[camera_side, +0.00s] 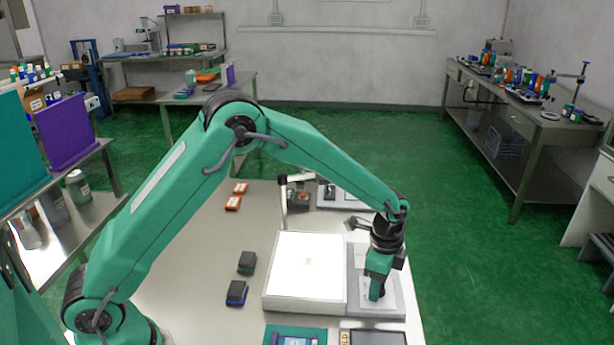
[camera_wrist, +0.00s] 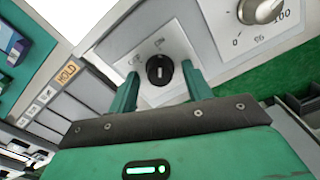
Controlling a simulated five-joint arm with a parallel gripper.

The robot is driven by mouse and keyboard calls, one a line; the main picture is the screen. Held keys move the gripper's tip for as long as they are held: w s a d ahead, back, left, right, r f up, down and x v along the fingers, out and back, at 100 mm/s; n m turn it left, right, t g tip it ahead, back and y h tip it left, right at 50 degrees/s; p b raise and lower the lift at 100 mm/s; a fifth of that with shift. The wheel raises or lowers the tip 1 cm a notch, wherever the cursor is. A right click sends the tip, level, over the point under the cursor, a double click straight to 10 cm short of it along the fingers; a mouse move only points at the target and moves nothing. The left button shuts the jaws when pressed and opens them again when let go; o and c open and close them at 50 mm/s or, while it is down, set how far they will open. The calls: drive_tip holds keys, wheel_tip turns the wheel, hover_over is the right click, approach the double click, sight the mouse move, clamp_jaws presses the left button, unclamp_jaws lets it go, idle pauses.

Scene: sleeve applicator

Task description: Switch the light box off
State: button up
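The light box (camera_side: 306,268) stands on the table in the side view, and its top panel glows white. In the wrist view a black rotary switch knob (camera_wrist: 159,70) sits on a pale plate with small lettering that seems to read OFF at left and ON above. The white mark on the knob stands nearly upright in the picture, toward the upper label. My gripper (camera_wrist: 160,82) has its two green fingers apart, one on each side of the knob, with visible gaps. In the side view my gripper (camera_side: 376,296) is low over the grey control panel (camera_side: 397,306) beside the box, hiding the knob.
A silver dial (camera_wrist: 258,10) with a scale to 100 is close by the switch plate. Dark blocks (camera_side: 237,293) and orange-topped blocks (camera_side: 233,203) lie left of the box. A teal tray (camera_side: 270,335) and a dark panel (camera_side: 378,338) are at the front.

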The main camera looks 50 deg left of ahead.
drive_tip(key=c, duration=0.9)
drive_tip(key=shift+n, duration=0.3)
drive_tip(key=n, duration=0.9)
drive_tip(key=shift+r+n, duration=0.1)
drive_tip(key=shift+n, duration=2.1)
drive_tip(key=o, duration=1)
